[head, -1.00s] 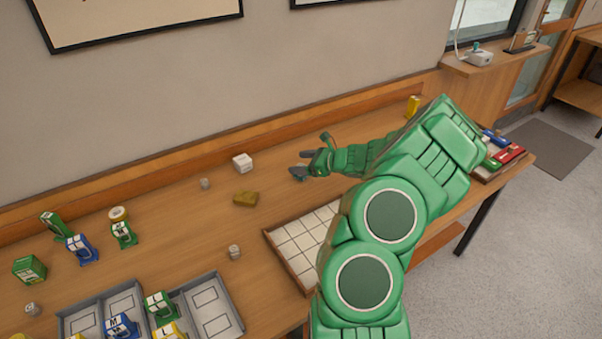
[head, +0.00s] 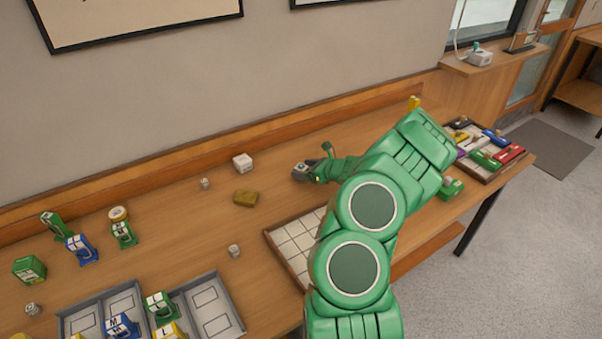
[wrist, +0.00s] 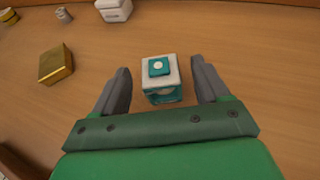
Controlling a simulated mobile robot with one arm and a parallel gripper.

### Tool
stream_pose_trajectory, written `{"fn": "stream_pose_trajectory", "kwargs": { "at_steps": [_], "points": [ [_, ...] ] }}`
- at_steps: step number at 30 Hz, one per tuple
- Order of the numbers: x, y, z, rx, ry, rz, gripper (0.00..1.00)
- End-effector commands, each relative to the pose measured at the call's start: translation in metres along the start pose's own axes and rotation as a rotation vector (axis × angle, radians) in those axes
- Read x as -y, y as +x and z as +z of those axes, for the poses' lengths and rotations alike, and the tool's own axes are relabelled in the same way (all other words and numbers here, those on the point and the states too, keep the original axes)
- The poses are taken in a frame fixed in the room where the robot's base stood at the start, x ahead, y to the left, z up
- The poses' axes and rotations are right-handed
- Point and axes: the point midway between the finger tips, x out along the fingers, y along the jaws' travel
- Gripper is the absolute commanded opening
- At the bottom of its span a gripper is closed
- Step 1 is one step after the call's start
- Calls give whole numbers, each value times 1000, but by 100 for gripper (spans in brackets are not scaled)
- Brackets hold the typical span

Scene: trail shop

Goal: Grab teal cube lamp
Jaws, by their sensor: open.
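The teal cube lamp (wrist: 160,84) is a small teal and white cube with a teal square on its white top. It stands on the wooden bench (head: 150,200). In the wrist view it sits between the two grey fingers of my gripper (wrist: 160,88), with a gap on each side. The gripper is open and empty, low over the bench. In the head view my gripper (head: 303,172) is near the back middle of the bench, and the lamp is mostly hidden by it.
A gold block (head: 245,198) and a white cube (head: 242,162) stand left of my gripper; the gold block also shows in the wrist view (wrist: 56,66). A gridded tray (head: 290,250) lies in front. Trays with coloured items stand at front left and far right.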

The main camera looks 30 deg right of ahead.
Motion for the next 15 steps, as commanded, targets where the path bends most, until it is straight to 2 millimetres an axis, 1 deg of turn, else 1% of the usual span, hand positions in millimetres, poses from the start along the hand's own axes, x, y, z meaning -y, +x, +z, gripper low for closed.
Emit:
{"fn": "stream_pose_trajectory", "kwargs": {
  "at_steps": [1,3,6,14,15],
  "points": [
    [-1,7,0,-1,-1,2,74],
    [-1,13,0,-1,-1,2,74],
    [0,18,0,0,0,1,74],
    [0,20,0,0,0,0,74],
    [0,20,0,0,0,0,68]
  ]
}}
